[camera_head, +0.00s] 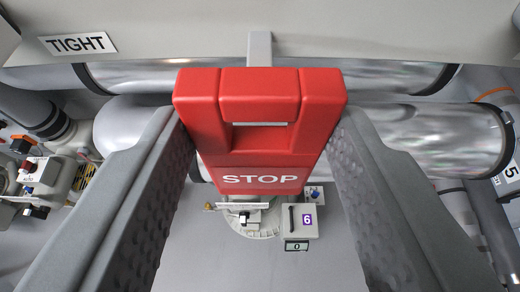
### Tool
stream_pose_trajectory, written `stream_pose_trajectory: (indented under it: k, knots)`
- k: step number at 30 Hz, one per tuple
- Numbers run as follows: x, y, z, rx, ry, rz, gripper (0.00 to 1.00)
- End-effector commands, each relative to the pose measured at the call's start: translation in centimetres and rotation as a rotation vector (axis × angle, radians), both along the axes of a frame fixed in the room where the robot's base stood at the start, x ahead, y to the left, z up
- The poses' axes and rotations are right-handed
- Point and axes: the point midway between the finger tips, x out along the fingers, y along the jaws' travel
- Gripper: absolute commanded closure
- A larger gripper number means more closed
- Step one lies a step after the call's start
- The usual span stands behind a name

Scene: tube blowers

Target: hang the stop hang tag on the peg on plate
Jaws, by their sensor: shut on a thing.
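My gripper (259,135) has its two grey fingers on either side of the red stop hang tag (260,108) and is shut on it. The tag is a thick red block with white STOP lettering on its lower face and a recess near its top. A short light grey peg (260,50) shows just above the tag's top edge, in line with its middle. The peg meets a beige-grey plate (350,30) across the top of the view. The peg's lower end is hidden by the tag, so I cannot tell whether they touch.
A TIGHT label (78,44) is on the plate at upper left. Shiny metal tubes (430,135) run across behind the tag. Red-knobbed control boxes (45,175) stand at left, and a 5 label (510,172) at right.

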Motion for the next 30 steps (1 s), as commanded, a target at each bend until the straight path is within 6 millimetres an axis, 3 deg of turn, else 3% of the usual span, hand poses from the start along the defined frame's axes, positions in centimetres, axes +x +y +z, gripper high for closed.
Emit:
stream_pose_trajectory:
  k: [19, 30]
  knots:
    - [3.2, 0.0, -0.1, 0.000, 0.001, 0.000, 0.77]
    - [3.8, 0.0, -0.7, 0.000, 0.000, 0.000, 0.77]
